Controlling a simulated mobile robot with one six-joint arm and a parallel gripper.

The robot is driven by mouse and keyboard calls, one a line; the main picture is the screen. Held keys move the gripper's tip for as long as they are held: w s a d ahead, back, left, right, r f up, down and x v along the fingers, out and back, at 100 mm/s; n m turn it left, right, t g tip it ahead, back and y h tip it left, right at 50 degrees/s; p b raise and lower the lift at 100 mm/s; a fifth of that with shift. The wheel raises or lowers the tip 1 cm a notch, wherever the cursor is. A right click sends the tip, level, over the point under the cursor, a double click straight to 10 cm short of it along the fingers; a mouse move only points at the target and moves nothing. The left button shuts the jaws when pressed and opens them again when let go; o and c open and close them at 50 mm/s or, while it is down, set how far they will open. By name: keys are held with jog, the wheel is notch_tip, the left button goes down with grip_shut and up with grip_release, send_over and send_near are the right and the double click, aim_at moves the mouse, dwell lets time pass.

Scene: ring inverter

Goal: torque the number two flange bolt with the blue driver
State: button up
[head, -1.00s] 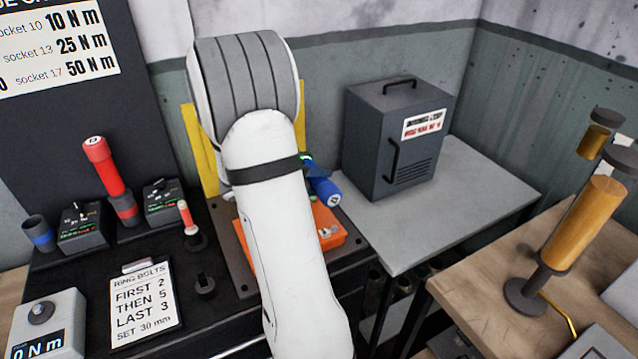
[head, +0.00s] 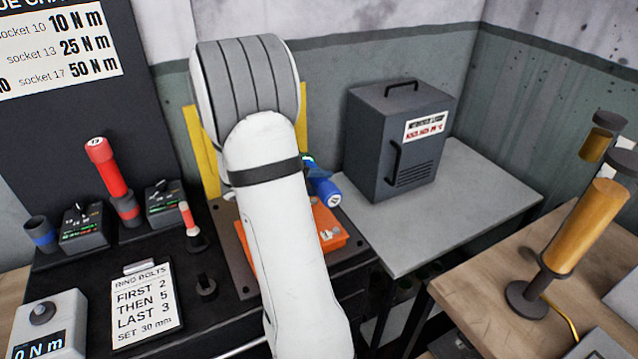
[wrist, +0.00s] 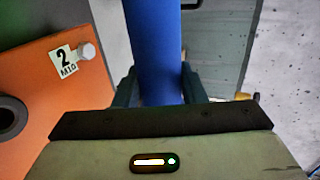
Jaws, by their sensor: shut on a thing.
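The blue driver (head: 326,190) shows in the head view just right of my arm, above the right side of the orange flange part (head: 328,222). In the wrist view my gripper (wrist: 157,92) is shut on the blue driver (wrist: 155,45), with a dark finger on each side of it. The orange part (wrist: 70,95) fills the left of the wrist view. On it are a "2 M10" label (wrist: 63,60) and a pale bolt head (wrist: 87,51), left of the driver and apart from it in the picture. The driver's tip is out of the wrist view.
A grey cabinet (head: 385,150) stands on the grey side table (head: 455,200). Left are a red driver (head: 110,170), a smaller red-and-white one (head: 188,216), two control boxes and a sign (head: 143,305) reading "first 2, then 5, last 3". An amber cylinder stand (head: 583,228) is at right.

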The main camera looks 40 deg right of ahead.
aim_at(318, 190)
jog(key=shift+w+d+r, duration=0.15)
jog(key=shift+w+d, duration=0.1)
jog(key=shift+w, duration=0.55)
dwell(1.0)
jog(key=shift+s+a+b, duration=0.15)
jog(key=shift+s+a, duration=0.1)
jog(key=shift+s, duration=0.55)
jog(key=shift+s+a+b, duration=0.15)
jog(key=shift+s+a, duration=0.15)
jog(key=shift+s, duration=0.55)
jog(key=shift+s+a+b, duration=0.15)
jog(key=shift+s+a, duration=0.1)
jog(key=shift+s, duration=0.55)
